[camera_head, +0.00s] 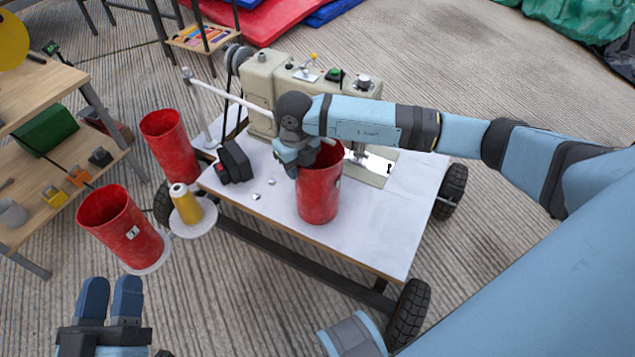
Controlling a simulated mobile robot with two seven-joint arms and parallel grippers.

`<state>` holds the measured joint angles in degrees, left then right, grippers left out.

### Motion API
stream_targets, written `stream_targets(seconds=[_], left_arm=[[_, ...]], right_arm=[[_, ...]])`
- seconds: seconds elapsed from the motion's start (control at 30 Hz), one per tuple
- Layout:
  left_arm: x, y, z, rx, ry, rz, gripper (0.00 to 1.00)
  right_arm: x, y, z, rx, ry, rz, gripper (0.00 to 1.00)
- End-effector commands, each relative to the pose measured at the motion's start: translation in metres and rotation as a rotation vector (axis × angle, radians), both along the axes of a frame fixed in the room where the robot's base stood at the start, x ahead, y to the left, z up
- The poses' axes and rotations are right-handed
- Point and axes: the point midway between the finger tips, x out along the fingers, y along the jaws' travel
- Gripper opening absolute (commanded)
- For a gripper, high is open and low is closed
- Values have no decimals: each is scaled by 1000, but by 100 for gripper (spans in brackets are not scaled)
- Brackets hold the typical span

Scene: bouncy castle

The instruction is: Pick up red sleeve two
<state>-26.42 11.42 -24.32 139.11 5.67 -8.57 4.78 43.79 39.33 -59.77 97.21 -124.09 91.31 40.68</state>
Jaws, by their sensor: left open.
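Three red sleeves are in view, all open-topped and upright or slightly tilted in the picture. One red sleeve (318,190) stands on the white top of the wheeled sewing cart; its small side label is too small to read. My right gripper (300,160) is over its left rim, touching or very close; its fingers are mostly hidden. Another red sleeve (122,232) stands at the left on a round white plate, with a white label that seems to read 1. A third red sleeve (170,148) stands behind it, no label visible. My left gripper (110,290) is open and empty at the bottom left.
A beige sewing machine (275,80) stands at the back of the cart (385,240). A black box (236,162) and small metal bits lie on the cart. A yellow thread cone (184,203) stands beside the sleeves. A wooden shelf (60,160) is at the left.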

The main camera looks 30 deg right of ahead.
Motion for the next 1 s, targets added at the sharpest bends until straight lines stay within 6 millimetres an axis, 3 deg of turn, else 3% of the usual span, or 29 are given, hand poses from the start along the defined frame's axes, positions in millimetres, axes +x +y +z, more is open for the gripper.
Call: stream_targets(seconds=[0.03,0.13,0.57,0.77,1.0], left_arm=[[0,0,0,0,1,0,43],[0,0,-1,1,2,1,43],[0,0,0,3,4,0,43],[3,3,1,27,24,10,43],[3,8,-20,76,106,27,43]], right_arm=[[0,0,0,0,0,0,22],[0,0,0,0,0,0,0],[0,0,3,0,0,0,0],[0,0,20,0,0,0,0],[-24,42,18,3,1,5,0]])
